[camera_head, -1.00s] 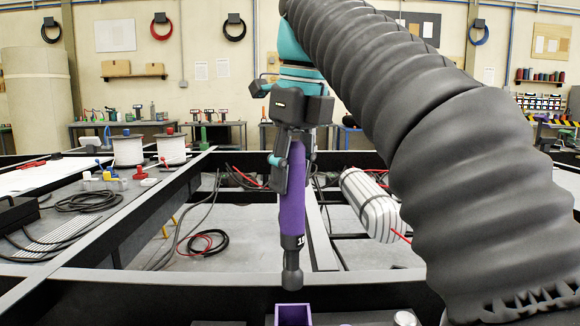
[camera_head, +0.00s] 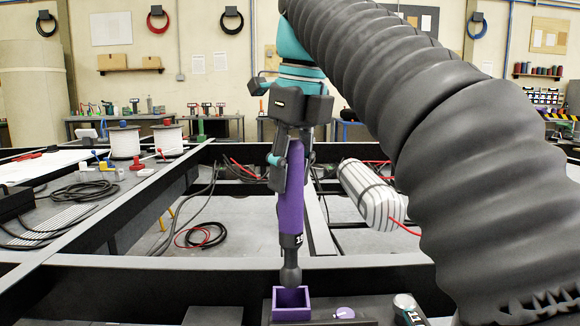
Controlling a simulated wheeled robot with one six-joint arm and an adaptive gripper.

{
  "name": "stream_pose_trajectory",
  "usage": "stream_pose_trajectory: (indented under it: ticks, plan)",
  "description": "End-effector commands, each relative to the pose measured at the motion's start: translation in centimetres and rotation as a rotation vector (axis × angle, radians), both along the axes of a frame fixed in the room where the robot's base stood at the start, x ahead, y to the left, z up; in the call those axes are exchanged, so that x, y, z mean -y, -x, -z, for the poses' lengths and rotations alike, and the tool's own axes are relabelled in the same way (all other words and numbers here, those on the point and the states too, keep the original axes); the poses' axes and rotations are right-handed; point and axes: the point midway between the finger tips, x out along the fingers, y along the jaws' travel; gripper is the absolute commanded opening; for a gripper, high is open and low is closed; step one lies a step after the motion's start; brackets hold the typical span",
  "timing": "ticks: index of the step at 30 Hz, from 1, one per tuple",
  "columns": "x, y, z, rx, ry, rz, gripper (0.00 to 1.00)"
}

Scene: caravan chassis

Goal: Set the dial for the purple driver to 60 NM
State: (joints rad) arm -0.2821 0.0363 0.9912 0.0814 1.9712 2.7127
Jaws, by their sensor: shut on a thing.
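My gripper (camera_head: 289,170) is shut on the purple driver (camera_head: 291,212), which hangs upright with its dark tip down. A white marking, partly readable as "15" or "1S", shows on its dark collar. The tip is just above or in front of the open purple box (camera_head: 291,305); I cannot tell whether it touches. To the right of the box, a small round purple dial (camera_head: 345,313) sits on a dark surface. Its setting is too small to read. The lower edge of the picture cuts off the area around the dial.
A silver-topped cylinder (camera_head: 403,302) stands right of the dial, close to my arm. Black chassis beams (camera_head: 180,266) run across behind the driver. A striped white roll (camera_head: 372,192) lies in the chassis on the right. White cable spools (camera_head: 124,142) stand at the left.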

Motion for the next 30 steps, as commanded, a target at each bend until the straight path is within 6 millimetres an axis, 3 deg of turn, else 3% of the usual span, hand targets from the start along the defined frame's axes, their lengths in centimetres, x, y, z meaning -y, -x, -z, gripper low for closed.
stream_pose_trajectory:
  ticks: [30]
  plan:
    - [0.0, 0.0, 8.1, 0.002, -0.001, 0.000, 0.00]
